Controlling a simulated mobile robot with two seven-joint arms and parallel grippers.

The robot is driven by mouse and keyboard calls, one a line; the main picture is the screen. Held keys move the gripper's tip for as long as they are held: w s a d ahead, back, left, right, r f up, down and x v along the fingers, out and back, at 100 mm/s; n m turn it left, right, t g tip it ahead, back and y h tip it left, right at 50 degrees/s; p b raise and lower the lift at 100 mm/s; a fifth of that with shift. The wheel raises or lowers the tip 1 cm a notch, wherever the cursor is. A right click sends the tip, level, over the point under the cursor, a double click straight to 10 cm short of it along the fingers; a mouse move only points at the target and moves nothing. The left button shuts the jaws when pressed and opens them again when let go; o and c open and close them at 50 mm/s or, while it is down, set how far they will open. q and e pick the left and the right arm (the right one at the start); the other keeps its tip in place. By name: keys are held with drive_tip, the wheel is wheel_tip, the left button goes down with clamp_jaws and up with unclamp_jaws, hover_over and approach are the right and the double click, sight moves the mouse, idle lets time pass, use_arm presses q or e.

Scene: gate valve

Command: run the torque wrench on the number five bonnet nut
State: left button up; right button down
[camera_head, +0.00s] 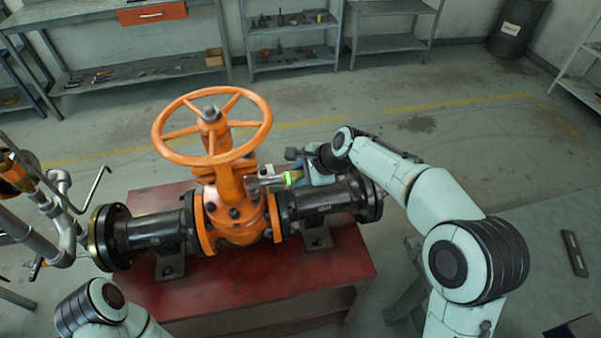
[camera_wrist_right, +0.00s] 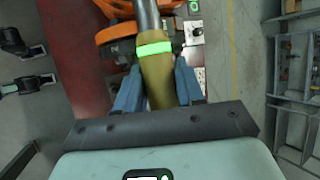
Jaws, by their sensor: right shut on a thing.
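The orange gate valve (camera_head: 238,205) stands upright between black flanged pipes on a red bench, with its orange handwheel (camera_head: 160,138) on top. Dark bonnet nuts (camera_head: 234,213) show on the bonnet flange; I cannot read which is number five. My right gripper (camera_head: 304,174) is right of the valve body, above the right pipe. It is shut on the torque wrench (camera_head: 268,181). In the right wrist view, the blue fingers (camera_wrist_right: 156,88) flank the wrench's olive handle with its bright green band (camera_wrist_right: 154,48). The metal shaft points toward the valve; whether its head sits on a nut is hidden.
The red bench (camera_head: 340,262) has bare top in front of the pipes. Grey pipework with a bent handle (camera_head: 95,188) stands close on the left. Shelves (camera_head: 290,45) and a dark drum (camera_head: 515,30) are at the back. The floor between is open.

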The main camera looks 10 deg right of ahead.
use_arm(q)
drive_tip(key=shift+s+f+b, duration=0.3)
drive_tip(key=shift+f+b, duration=0.2)
drive_tip(key=shift+f, duration=0.15)
use_arm(e)
drive_tip(key=shift+f, duration=1.15)
use_arm(q)
drive_tip(key=shift+w+r+p, duration=0.15)
drive_tip(key=shift+r+p, duration=0.15)
drive_tip(key=shift+r, duration=0.1)
use_arm(e)
drive_tip(key=shift+f, duration=0.65)
idle(0.7)
use_arm(q)
drive_tip(key=shift+w+r+p, duration=0.3)
drive_tip(key=shift+r+p, duration=0.2)
use_arm(e)
drive_tip(key=shift+r, duration=0.25)
idle(0.4)
use_arm(q)
drive_tip(key=shift+r, duration=0.1)
use_arm(e)
drive_tip(key=shift+r, duration=0.1)
